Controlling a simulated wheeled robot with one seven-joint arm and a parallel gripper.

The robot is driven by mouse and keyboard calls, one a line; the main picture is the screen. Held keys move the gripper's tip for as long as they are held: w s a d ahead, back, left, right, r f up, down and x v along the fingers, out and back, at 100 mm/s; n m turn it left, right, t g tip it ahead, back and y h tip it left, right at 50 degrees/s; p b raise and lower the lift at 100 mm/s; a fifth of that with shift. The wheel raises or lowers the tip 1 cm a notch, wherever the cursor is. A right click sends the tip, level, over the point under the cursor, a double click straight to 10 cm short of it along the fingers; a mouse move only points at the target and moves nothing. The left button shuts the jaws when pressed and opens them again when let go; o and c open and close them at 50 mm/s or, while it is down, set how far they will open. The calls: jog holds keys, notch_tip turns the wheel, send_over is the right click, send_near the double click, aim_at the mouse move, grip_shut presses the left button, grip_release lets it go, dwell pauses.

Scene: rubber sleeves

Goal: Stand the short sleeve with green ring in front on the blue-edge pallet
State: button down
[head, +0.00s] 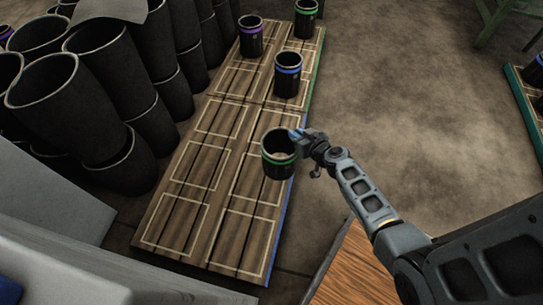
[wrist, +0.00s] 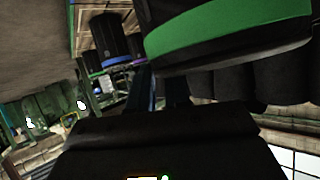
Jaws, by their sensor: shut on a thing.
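A short black sleeve with a green ring (head: 279,168) is held upright by its right side in my gripper (head: 298,142). It also shows large and close in the wrist view (wrist: 235,32). In the head view it appears over the right column of the blue-edge pallet (head: 172,221), near its far end. I cannot tell whether its bottom touches the boards. This pallet has pale outlined rectangles on brown planks and a blue strip along its right side. The outlined places nearer me are empty.
A green-edged pallet (head: 222,78) adjoins at the far end, bearing sleeves with purple (head: 251,41), blue (head: 288,80) and green (head: 306,24) rings. Tall black sleeves (head: 110,70) crowd the left. A wooden surface (head: 345,270) is near my arm. Open floor (head: 410,100) lies right.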

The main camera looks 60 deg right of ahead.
jog(key=b, duration=0.2)
send_over(269, 147)
jog(key=s+a, duration=0.1)
jog(key=s, duration=0.2)
jog(key=f, duration=0.4)
jog(key=shift+s+a+f, duration=0.15)
jog(key=shift+a+f, duration=0.05)
jog(key=shift+f, duration=0.05)
notch_tip(269, 147, down, 4)
jog(key=b, duration=0.4)
jog(key=c, duration=1.1)
grip_release()
jog(key=shift+f, duration=0.1)
